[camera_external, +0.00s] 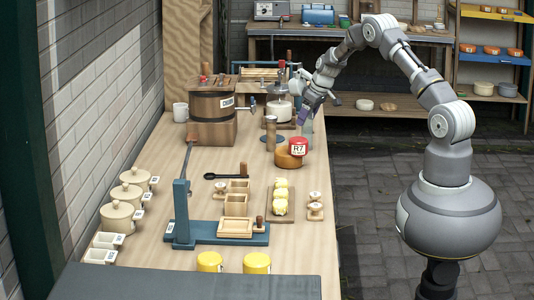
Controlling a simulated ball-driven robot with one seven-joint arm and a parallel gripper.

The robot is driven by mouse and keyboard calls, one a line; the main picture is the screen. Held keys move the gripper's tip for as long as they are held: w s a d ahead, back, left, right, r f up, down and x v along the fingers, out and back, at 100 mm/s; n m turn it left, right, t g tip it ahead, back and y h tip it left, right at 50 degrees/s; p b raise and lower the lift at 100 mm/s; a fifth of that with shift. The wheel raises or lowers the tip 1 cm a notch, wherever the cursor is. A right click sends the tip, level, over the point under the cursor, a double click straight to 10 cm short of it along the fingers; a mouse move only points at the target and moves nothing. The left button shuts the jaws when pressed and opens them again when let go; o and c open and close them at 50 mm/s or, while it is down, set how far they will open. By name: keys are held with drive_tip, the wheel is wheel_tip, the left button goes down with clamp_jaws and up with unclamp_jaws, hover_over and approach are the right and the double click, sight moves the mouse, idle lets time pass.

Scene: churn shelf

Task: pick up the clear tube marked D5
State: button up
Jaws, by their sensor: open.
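My gripper (303,114) is over the far right part of the long wooden table, pointing down. It is small and purplish in this view, with its jaws open. Just below it stands a pale, greenish see-through upright shape (307,132), which may be the clear tube. The gripper partly covers its top, and I cannot read D5 or any other mark on it. I cannot tell whether the jaws touch it or are around it.
A red-lidded jar marked R7 (298,146) and an orange-brown round block (288,158) stand close in front. A grey-brown cylinder (271,133) stands to the left, and a lidded white pot (279,109) behind. A wooden barrel (212,105) stands farther left.

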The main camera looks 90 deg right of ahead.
drive_tip(key=c, duration=1.1)
drive_tip(key=shift+r, duration=0.1)
